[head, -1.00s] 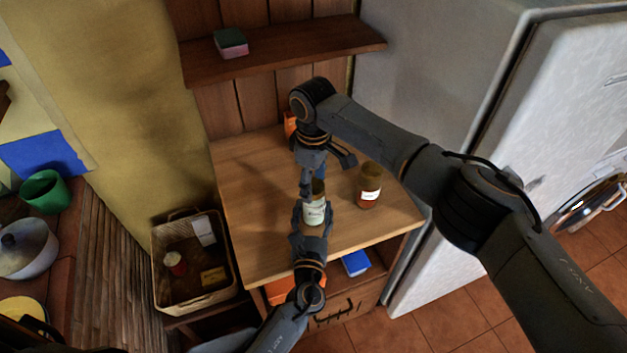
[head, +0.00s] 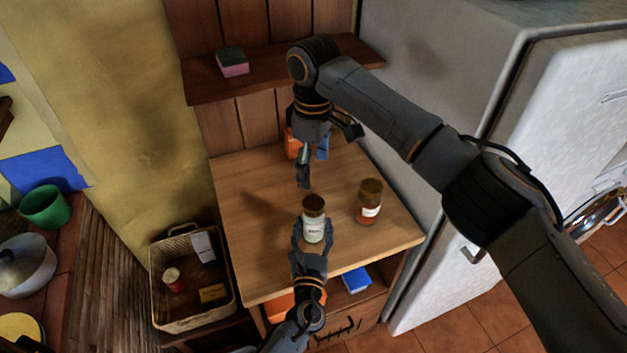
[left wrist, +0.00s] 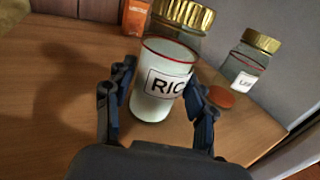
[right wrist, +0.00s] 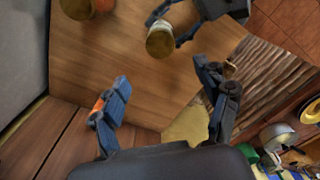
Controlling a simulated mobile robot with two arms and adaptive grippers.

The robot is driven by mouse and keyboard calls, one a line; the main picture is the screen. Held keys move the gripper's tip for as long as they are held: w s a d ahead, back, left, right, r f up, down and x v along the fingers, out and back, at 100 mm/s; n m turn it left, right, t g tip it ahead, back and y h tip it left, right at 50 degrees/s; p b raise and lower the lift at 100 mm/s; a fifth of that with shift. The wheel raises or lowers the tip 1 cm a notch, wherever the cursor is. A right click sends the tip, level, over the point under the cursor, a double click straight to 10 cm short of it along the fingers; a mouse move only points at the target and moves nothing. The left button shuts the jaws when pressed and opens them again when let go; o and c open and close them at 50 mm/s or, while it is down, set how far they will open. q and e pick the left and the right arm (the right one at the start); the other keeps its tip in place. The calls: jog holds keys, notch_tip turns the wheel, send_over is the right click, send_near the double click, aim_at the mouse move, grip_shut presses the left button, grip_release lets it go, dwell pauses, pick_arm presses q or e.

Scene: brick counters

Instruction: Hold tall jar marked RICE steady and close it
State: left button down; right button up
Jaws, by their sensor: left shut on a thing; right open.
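The RICE jar (head: 313,230) stands upright on the wooden counter, and its label shows in the left wrist view (left wrist: 160,82). A gold lid (head: 314,204) sits at its top, also visible in the right wrist view (right wrist: 160,43); I cannot tell how tightly it sits. My left gripper (head: 314,240) is shut on the jar's body, one finger on each side. My right gripper (head: 312,168) is open and empty, raised above the counter behind the jar and apart from the lid. Its spread fingers show in the right wrist view (right wrist: 165,95).
A second gold-lidded jar (head: 369,207) with reddish contents stands to the right. An orange box (head: 292,143) is at the back by the wall. A sponge (head: 232,62) lies on the shelf above. A basket (head: 185,318) stands left of the counter. The counter's left part is clear.

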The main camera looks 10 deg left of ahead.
jog(key=shift+r, duration=0.7)
pick_arm(q)
jog(key=shift+c, duration=2)
grip_release()
jog(key=s+d, duration=0.1)
jog(key=s, duration=1.1)
jog(key=shift+d, duration=0.4)
pick_arm(e)
jog(key=shift+f, duration=0.1)
